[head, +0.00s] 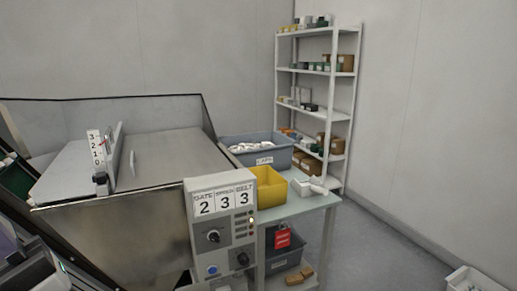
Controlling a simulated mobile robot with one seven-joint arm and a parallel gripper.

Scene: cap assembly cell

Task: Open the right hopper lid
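The hopper (110,232) is a large grey metal bin at the left, with a raised back and side rim. A broad flat grey panel (175,152) covers its top on the right and lies level, looking shut; I take it for the right lid. A thin pale upright piece, perhaps a handle (132,163), stands near its left side. Left of it is an upright plate with a 3-2-1-0 scale (96,148) and a black knob (100,179). Another flat grey panel (65,175) lies farther left. My gripper is not in view.
A control box (222,225) reading 2, 3, 3 stands in front of the hopper's right side. A table (300,207) beside it carries a blue-grey caps bin (262,158) and a yellow bin (270,187). A shelf rack (340,110) stands behind.

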